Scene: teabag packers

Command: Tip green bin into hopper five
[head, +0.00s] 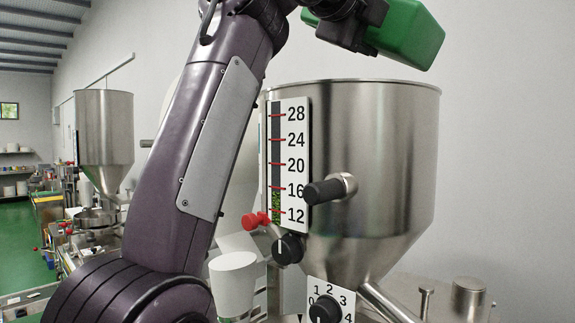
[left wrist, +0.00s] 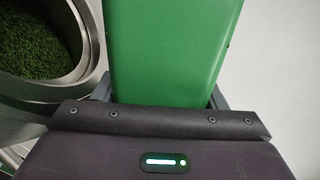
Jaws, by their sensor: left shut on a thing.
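The green bin (head: 408,36) is at the top of the head view, tilted, above the rim of a large steel hopper (head: 385,150). My left gripper (head: 352,22) is shut on the bin. In the left wrist view the bin (left wrist: 175,50) extends away between the grey fingers of the gripper (left wrist: 160,96). The bin's opening and contents are hidden. In that view the hopper's rim (left wrist: 92,45) is to the left of the bin, with green tea (left wrist: 30,40) inside. No number naming the hopper is visible. My right gripper is not in view.
A level gauge (head: 291,160) on the hopper shows green up to about 16. A black-ended handle (head: 325,191), a dial (head: 325,309) and a white cup (head: 233,283) are on or near the machine. Another hopper (head: 104,128) stands farther back left.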

